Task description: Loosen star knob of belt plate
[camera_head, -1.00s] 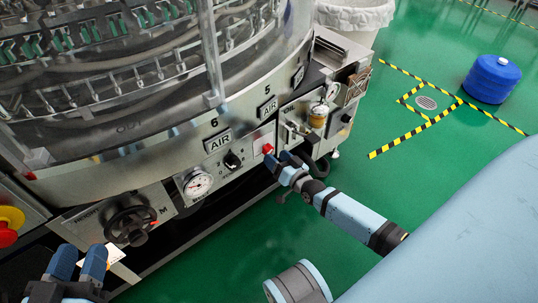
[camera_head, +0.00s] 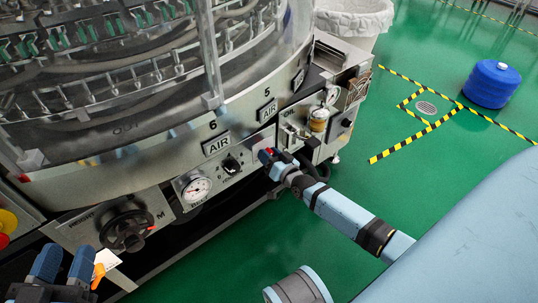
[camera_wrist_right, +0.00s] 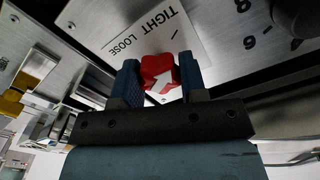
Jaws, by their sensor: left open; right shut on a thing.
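The red star knob (camera_wrist_right: 161,72), with a white arrow on it, sits on the machine's metal panel beside a TIGHT / LOOSE label (camera_wrist_right: 152,32). My right gripper (camera_wrist_right: 158,84) is shut on the knob, one finger on each side. In the right wrist view the arrow points up and right. In the head view the right gripper (camera_head: 270,157) meets the panel below the AIR plates, mostly hiding the knob. My left gripper (camera_head: 64,262) is open at the lower left, away from the knob, near a black handwheel (camera_head: 126,229).
A pressure gauge (camera_head: 197,188) and a black selector (camera_head: 232,166) lie left of the right gripper. An orange part (camera_head: 98,275) shows beside the left gripper. Green floor (camera_head: 220,245) is clear in front.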

